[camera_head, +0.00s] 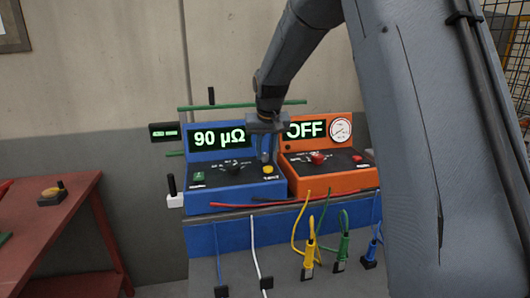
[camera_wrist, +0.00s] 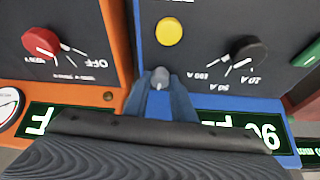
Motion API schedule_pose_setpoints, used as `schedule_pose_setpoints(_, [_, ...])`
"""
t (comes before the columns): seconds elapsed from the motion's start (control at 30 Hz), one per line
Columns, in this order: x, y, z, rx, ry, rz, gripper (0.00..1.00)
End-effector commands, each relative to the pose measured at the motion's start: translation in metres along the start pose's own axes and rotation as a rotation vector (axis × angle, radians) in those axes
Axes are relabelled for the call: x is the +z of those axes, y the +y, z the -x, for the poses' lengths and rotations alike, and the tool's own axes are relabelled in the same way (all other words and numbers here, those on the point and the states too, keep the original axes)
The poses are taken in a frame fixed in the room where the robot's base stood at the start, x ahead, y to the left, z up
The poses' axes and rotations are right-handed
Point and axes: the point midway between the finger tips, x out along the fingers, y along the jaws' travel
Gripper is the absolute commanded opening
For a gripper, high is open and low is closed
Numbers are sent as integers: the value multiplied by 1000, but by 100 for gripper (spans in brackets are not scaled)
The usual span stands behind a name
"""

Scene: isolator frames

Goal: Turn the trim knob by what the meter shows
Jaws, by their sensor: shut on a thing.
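The blue meter unit (camera_head: 205,206) reads 90 µΩ on its lit display (camera_head: 220,138). My gripper (camera_head: 265,158) reaches down at the unit's right side, above the yellow button (camera_head: 268,169). In the upside-down wrist view, my gripper (camera_wrist: 160,92) is shut on a small grey knob (camera_wrist: 160,76), which seems to be the trim knob, near the edge between the blue and orange units. The knob is mostly hidden by the fingers, so its pointing cannot be told. The wrist housing covers part of the display in that view.
The orange unit (camera_head: 335,184) beside it reads OFF, with a red knob (camera_head: 318,157) and round gauge (camera_head: 340,130). The blue unit has a black selector knob (camera_head: 233,166) and green button (camera_head: 199,176). Coloured cables hang in front. A red table (camera_head: 60,225) stands left.

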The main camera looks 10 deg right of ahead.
Motion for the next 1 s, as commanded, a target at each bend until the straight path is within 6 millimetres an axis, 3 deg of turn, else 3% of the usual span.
schedule_pose_setpoints(1.0, [-4, -7, -2, 319, 2, -768, 0])
